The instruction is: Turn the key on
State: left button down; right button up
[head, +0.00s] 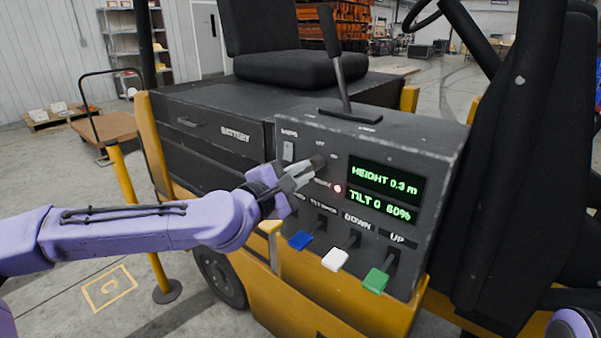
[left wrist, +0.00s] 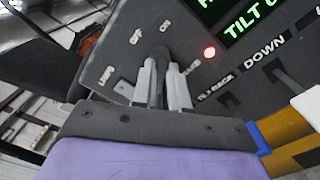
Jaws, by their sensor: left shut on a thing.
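The key (head: 319,160) is a dark knob on the sloped grey control panel (head: 440,165) of a yellow vehicle, beside small OFF and ON labels. My left gripper (head: 308,168) reaches it from the left and is shut on it. In the left wrist view the grey fingers of the gripper (left wrist: 162,82) stand on both sides of the dark key (left wrist: 158,60). The fingers hide part of the key, so its exact turn is hard to read. My right gripper is not in view.
A lit red lamp (head: 337,188) and a green-lettered display (head: 384,192) sit right of the key. Blue (head: 300,240), white (head: 335,260) and green (head: 376,281) levers stick out below. A rocker switch (head: 288,151) is at upper left; a tall lever (head: 340,80) rises behind.

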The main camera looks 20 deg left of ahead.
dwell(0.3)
pick_arm(q)
jog(key=c, duration=1.2)
grip_release()
jog(key=shift+c, duration=0.2)
jog(key=b+v, duration=0.7)
jog(key=v, duration=0.3)
jog(key=shift+s, duration=0.35)
jog(key=shift+a, duration=0.1)
